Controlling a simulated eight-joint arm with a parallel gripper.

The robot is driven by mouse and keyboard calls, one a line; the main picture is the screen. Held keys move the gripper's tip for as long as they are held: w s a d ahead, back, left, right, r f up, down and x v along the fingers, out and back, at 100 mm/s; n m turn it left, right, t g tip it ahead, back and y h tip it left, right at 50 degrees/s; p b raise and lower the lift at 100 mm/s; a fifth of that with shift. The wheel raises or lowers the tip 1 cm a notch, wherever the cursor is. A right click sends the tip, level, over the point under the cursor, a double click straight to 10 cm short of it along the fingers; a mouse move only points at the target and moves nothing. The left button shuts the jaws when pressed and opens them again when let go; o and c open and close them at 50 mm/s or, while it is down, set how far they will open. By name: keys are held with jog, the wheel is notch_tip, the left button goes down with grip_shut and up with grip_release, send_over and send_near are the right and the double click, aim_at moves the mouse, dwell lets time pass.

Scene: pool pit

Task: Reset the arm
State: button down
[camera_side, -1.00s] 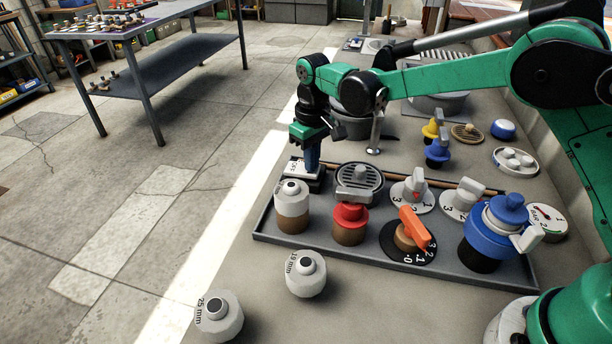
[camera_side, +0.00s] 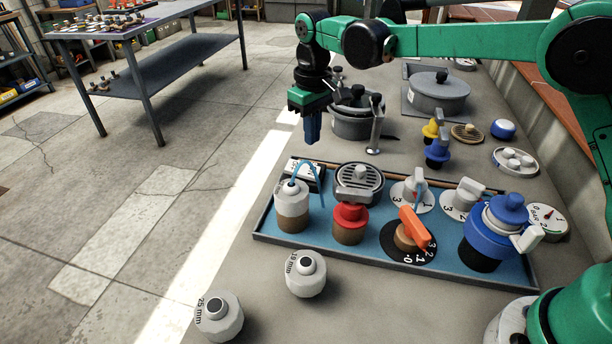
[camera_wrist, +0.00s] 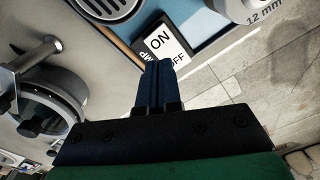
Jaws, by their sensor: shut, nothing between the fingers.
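My gripper (camera_side: 312,138) is shut and empty, with its blue fingers pointing down above the back left part of the tray. In the wrist view the shut fingers (camera_wrist: 158,66) show just short of the ON/OFF switch (camera_wrist: 166,42), whose ON side faces up toward the camera. In the side view that switch (camera_side: 312,172) sits at the tray's back left corner, below and apart from my fingers. The tray (camera_side: 400,268) has a blue floor that looks like water, and a thin blue arc (camera_side: 308,170) like a jet rises by the grey-topped bottle (camera_side: 291,207).
The tray holds a round drain (camera_side: 361,178), a red valve (camera_side: 350,216), an orange-handled dial (camera_side: 412,232) and a large blue valve (camera_side: 492,228). Behind it stand a pot (camera_side: 352,122) with a tap and a lidded pot (camera_side: 438,92). Two grey knobs (camera_side: 218,316) and (camera_side: 306,274) lie in front.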

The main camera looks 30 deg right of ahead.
jog(key=shift+r, duration=0.4)
jog(key=shift+s+d+r, duration=0.1)
jog(key=shift+r, duration=0.05)
jog(key=s+d+r+m+t, duration=0.1)
jog(key=s+d+r+t, duration=0.3)
jog(key=s, duration=0.3)
jog(key=s+d+f+m+t, duration=0.1)
jog(key=s+d+m+t, duration=0.1)
jog(key=s, duration=0.7)
jog(key=shift+s+d+f+t, duration=0.4)
jog(key=shift+d+t, duration=0.1)
jog(key=shift+d, duration=0.3)
